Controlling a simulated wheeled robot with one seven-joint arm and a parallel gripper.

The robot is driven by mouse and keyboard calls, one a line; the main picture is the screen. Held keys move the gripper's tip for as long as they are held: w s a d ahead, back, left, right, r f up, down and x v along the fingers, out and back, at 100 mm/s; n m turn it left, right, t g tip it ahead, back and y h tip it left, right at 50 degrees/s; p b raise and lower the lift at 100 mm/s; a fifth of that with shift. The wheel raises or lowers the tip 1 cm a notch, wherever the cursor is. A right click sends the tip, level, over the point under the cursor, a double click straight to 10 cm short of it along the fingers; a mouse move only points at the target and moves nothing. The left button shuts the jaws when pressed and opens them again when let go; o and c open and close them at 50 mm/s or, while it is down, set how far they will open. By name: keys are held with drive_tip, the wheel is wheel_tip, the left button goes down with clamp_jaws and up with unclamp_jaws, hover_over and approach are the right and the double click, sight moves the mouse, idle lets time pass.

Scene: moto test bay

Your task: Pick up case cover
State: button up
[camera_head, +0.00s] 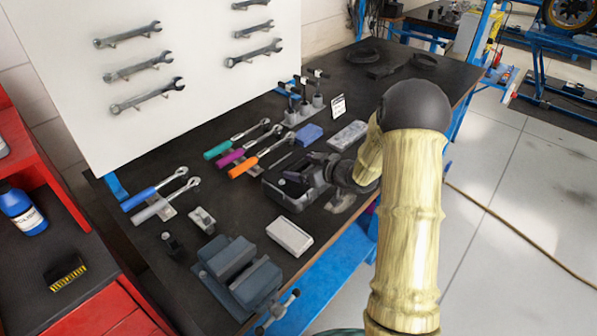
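A dark, box-like part (283,197), which may be the case cover, lies on the black workbench (225,193) near its front edge. My gripper (304,168) is over this part, at its back right side, with its dark fingers pointing left. The fingers and the part are both dark and overlap in the view. I cannot tell whether they touch, or whether the fingers are open or shut. My wrist hides the right side of the part.
A white box (290,237) and a blue-grey vise (238,272) stand in front. Colourful ratchets (262,153) and a blue block (309,134) lie behind. A grey slab (347,135) is beyond my gripper. A tool panel (185,60) rises at the back.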

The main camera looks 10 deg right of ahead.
drive_tip(key=c, duration=1)
drive_tip(key=shift+r, duration=0.1)
wheel_tip(320, 180, up, 10)
